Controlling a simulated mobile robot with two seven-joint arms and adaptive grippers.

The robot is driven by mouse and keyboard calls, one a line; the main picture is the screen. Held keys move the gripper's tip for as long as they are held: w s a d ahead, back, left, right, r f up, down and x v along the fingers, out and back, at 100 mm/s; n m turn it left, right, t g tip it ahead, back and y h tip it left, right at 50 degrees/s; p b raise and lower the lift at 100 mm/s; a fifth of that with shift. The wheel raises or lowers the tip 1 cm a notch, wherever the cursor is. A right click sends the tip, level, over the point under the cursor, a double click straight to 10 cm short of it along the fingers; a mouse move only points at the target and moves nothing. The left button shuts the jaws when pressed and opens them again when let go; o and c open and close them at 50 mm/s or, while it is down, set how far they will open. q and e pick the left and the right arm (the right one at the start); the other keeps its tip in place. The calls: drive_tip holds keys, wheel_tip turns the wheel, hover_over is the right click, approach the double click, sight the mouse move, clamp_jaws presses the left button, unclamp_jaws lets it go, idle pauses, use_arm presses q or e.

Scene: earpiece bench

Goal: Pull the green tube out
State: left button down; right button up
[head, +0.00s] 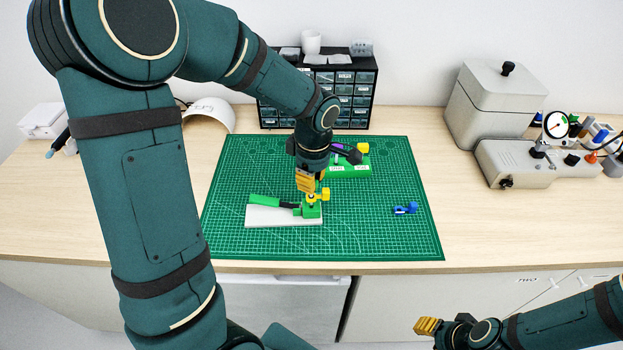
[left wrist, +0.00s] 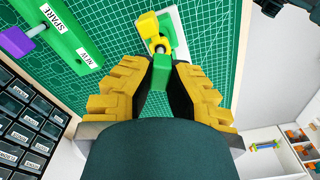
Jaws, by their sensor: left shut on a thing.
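My left gripper (head: 305,188) is low over the mat, above a green clamp (head: 310,210) with a yellow knob (head: 325,194) on a pale plate (head: 255,217). In the left wrist view its yellow ridged fingers (left wrist: 160,92) stand on both sides of a green piece (left wrist: 160,72), which looks like the green tube, and are shut on it. The yellow knob (left wrist: 145,25) is just beyond it. Where the tube meets the clamp is largely hidden. My right gripper (head: 428,326) is at the lower right, off the bench, its fingers too small to judge.
A green block (head: 350,170) labelled SPARE and NEW (left wrist: 60,30) stands behind, with a purple piece (left wrist: 16,41). A small blue part (head: 405,210) lies right. Drawers (head: 345,95) stand behind. The mat's right front is clear.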

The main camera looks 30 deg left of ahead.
use_arm(q)
drive_tip(key=shift+r+p, duration=1.85)
drive_tip(key=shift+r, duration=1.15)
